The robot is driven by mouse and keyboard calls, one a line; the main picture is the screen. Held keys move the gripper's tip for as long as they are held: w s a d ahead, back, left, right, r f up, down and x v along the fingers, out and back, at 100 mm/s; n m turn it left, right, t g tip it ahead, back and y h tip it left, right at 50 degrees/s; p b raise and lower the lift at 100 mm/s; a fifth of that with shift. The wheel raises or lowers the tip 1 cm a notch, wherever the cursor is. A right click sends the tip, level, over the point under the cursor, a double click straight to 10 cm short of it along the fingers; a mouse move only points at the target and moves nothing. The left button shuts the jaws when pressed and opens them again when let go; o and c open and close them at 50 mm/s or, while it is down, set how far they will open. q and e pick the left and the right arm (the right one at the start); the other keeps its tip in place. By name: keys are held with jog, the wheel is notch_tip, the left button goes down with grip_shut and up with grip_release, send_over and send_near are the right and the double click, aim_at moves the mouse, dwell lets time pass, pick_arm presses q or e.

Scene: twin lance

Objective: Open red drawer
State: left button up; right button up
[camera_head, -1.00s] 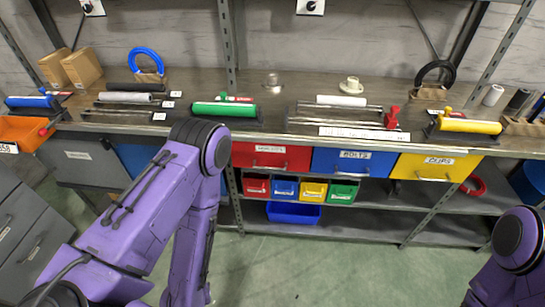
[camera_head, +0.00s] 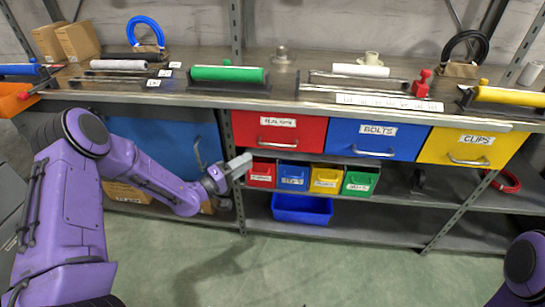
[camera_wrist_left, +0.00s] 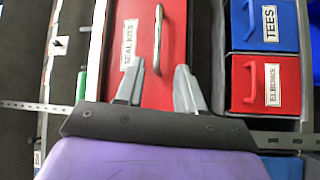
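The red drawer (camera_head: 296,127), labelled SEAL KITS, is shut under the worktop, left of the blue BOLTS drawer (camera_head: 375,137). Its silver bar handle (camera_head: 278,143) runs across its front. My left gripper (camera_head: 245,163) is below and left of that handle, near the drawer's lower left corner. In the left wrist view the red drawer (camera_wrist_left: 172,80) lies ahead, and the near end of its handle (camera_wrist_left: 158,35) appears between the open fingertips (camera_wrist_left: 160,66). No contact shows; the depth gap is hard to judge. The right gripper is out of view.
Small red (camera_head: 261,173), blue, yellow and green bins sit on the shelf just below the drawers. A metal post (camera_head: 235,190) stands beside the left gripper. The yellow CLIPS drawer (camera_head: 440,149) is further right. Floor in front is clear.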

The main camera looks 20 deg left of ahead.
aim_at(273, 148)
pick_arm(q)
jog(key=shift+n, duration=0.5)
jog(key=x, duration=0.7)
jog(key=d+x, duration=0.1)
jog(key=x, duration=0.2)
jog(key=shift+d, duration=0.15)
jog(key=shift+h, duration=0.3)
grip_shut()
